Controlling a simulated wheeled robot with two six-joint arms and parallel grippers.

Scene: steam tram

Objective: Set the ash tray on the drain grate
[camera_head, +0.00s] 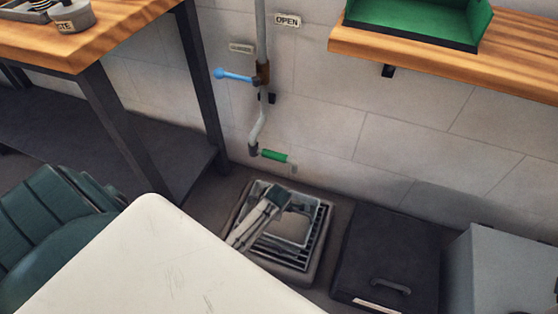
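The drain grate (316,242) is a square barred grate in a raised grey frame on the floor, at the bottom centre. A pale grey rounded plate-like piece (291,229) lies over its bars and looks like the ash tray. A pale, barred part with a dark teal end, which appears to be my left gripper (268,203), reaches in from the lower left and overlaps the tray's upper left edge. I cannot tell whether its fingers are shut on the tray. My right gripper is not in view.
A pipe with a blue lever (233,75) and green handle (273,155) runs down the wall behind the grate. A dark lidded hatch (385,255) and grey box (505,265) stand to its right. A wooden table (110,35) is upper left; a shelf holds a green tray (415,15).

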